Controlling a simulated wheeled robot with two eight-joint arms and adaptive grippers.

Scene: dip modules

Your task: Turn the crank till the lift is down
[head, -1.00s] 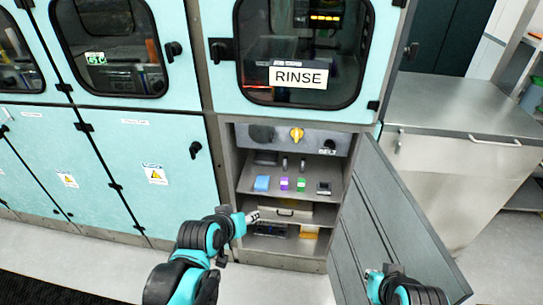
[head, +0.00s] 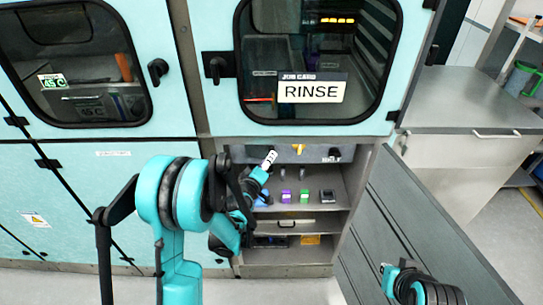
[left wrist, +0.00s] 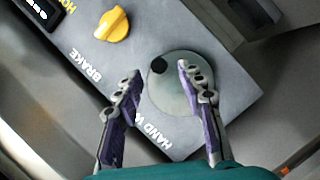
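The crank is a pale round disc (left wrist: 186,90) with a small black knob (left wrist: 158,66) near its rim, in the left wrist view. It sits on a grey panel beside lettering that begins "HAND W". My left gripper (left wrist: 160,76) is open, its two fingers apart over the disc with the knob between the tips. Contact cannot be told. In the head view my left gripper (head: 268,160) is at the left part of the panel and hides the crank. My right gripper (head: 388,269) is low at the right; its fingers are unclear. I cannot make out the lift.
A yellow knob (left wrist: 113,24) lies by the "BRAKE" lettering. Shelves below hold a purple block (head: 285,196), a green block (head: 304,196) and a black item (head: 327,196). The open grey door (head: 405,225) stands right of the opening. A window carries a RINSE card (head: 312,91).

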